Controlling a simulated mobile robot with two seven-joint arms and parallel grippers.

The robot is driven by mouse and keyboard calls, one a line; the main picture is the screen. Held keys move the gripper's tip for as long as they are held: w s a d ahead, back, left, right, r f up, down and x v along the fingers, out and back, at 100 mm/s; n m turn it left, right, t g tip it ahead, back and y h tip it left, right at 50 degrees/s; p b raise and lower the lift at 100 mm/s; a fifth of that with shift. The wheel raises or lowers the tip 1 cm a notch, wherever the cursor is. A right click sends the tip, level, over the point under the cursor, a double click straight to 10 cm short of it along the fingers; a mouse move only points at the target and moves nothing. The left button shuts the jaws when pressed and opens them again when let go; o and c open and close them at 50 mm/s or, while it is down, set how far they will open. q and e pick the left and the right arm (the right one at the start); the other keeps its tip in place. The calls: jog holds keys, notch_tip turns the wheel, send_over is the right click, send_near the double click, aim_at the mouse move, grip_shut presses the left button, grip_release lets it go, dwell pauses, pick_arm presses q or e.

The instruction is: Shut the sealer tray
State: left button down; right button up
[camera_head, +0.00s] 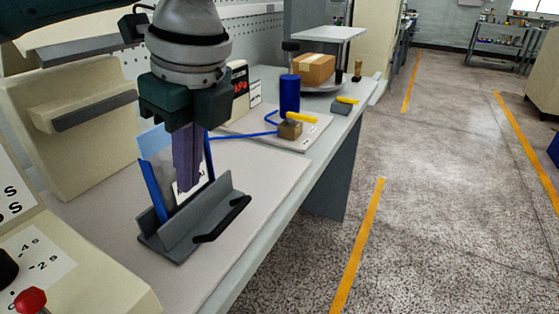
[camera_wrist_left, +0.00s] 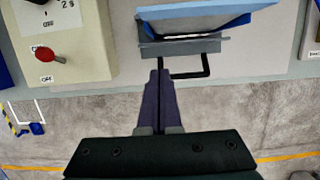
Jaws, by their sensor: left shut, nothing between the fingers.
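The sealer tray (camera_head: 178,244) is a grey angled piece on the bench, with a black bar handle (camera_head: 222,220) on its front side. It sits out in front of the cream sealer body (camera_head: 90,165), with bare bench between them. A clear, blue-edged pouch (camera_head: 152,190) stands upright in the tray. In the left wrist view the tray (camera_wrist_left: 180,46) is at the top, with the handle (camera_wrist_left: 206,66) below it. My left gripper (camera_head: 187,190) points down over the tray, shut and empty. In the left wrist view its fingertips (camera_wrist_left: 159,72) appear beside the handle's left end; contact is unclear.
A control box with a red knob (camera_head: 31,298) stands at the near left. Farther along the bench are a blue cylinder (camera_head: 289,96), a brass block with a yellow lever (camera_head: 290,128) and a cardboard box (camera_head: 314,68). The bench's right edge drops to open floor.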

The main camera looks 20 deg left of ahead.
pick_arm(q)
jog(key=b, duration=0.1)
send_near(190, 239)
jog(key=x, duration=0.5)
jog(key=shift+a+f, duration=0.1)
jog(key=shift+f, duration=0.15)
pick_arm(e)
jog(key=shift+s+d+f, duration=0.1)
jog(key=shift+d+f, duration=0.1)
jog(key=shift+f, duration=0.6)
